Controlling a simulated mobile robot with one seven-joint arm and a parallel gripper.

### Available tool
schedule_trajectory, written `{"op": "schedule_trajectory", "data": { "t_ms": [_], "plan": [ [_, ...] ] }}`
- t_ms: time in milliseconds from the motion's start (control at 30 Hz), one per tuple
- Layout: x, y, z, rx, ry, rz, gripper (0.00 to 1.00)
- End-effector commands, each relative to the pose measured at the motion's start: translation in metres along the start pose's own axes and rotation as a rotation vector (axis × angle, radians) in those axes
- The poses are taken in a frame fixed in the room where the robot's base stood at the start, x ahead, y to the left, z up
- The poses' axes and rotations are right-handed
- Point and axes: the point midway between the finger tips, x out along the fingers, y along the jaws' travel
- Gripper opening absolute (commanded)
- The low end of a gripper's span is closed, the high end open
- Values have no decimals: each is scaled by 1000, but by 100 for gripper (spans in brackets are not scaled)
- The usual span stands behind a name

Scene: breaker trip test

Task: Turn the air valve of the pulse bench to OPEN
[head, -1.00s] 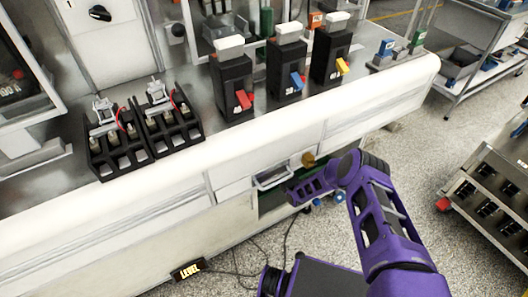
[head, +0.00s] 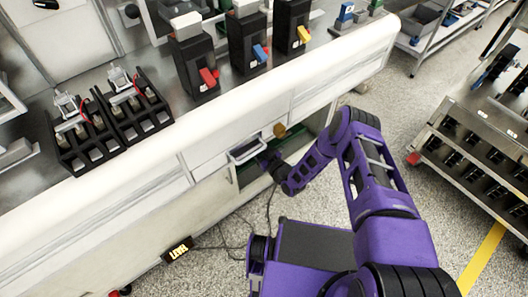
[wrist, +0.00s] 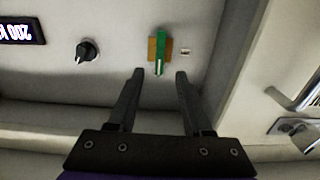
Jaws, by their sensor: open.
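A green lever (wrist: 161,52) on a brass-coloured body, which looks like the air valve, is on a pale panel in the wrist view. The lever lines up with the picture's vertical, its end pointing toward my gripper. My gripper (wrist: 160,73) is open and empty, with the lever's end showing between its two fingertips. I cannot tell whether they touch it. A small label (wrist: 187,52), too small to read, is beside the valve. In the head view my gripper (head: 268,162) is low at the bench front, and the valve cannot be made out there.
A black knob (wrist: 87,51) and an upside-down display (wrist: 20,30) are left of the valve in the wrist view. A metal handle (wrist: 291,126) is at right. In the head view, breakers (head: 197,62) stand on the bench (head: 240,95). A rack (head: 470,150) stands at right.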

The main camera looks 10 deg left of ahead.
Motion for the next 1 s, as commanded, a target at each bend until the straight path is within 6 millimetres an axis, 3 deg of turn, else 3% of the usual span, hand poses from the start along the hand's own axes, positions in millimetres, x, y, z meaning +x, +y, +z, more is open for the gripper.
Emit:
{"op": "schedule_trajectory", "data": {
  "t_ms": [200,400,1000],
  "plan": [
    [-49,1,0,1,-2,2,50],
    [-72,0,0,0,-1,0,50],
    [-77,0,0,0,0,0,50]
  ]
}}
